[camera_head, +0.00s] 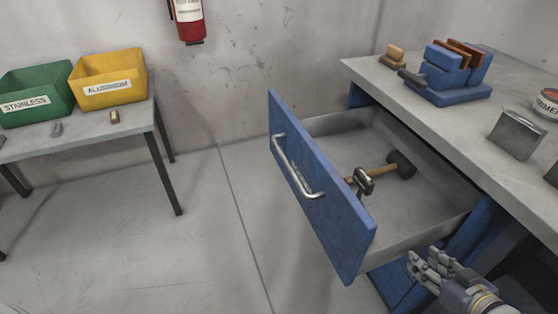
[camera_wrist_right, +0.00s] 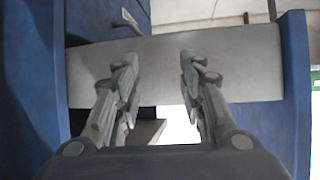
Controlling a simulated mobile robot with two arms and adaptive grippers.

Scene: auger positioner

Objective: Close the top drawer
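The top drawer (camera_head: 315,205) of the blue workbench is pulled well out, with a blue front and a curved metal handle (camera_head: 296,168). My right gripper (camera_head: 425,262) is just right of the drawer's near side wall, apart from the handle. In the right wrist view its two fingers (camera_wrist_right: 158,75) are spread and empty, with the grey drawer side wall (camera_wrist_right: 240,62) in front of them and the blue drawer front at the right. My left gripper is not in view.
The benchtop (camera_head: 440,115) holds a blue vise-like block (camera_head: 450,75), a grey metal box (camera_head: 515,135) and a tin. A table (camera_head: 90,128) with green (camera_head: 38,92) and yellow (camera_head: 108,78) bins stands at the left. The floor between is clear.

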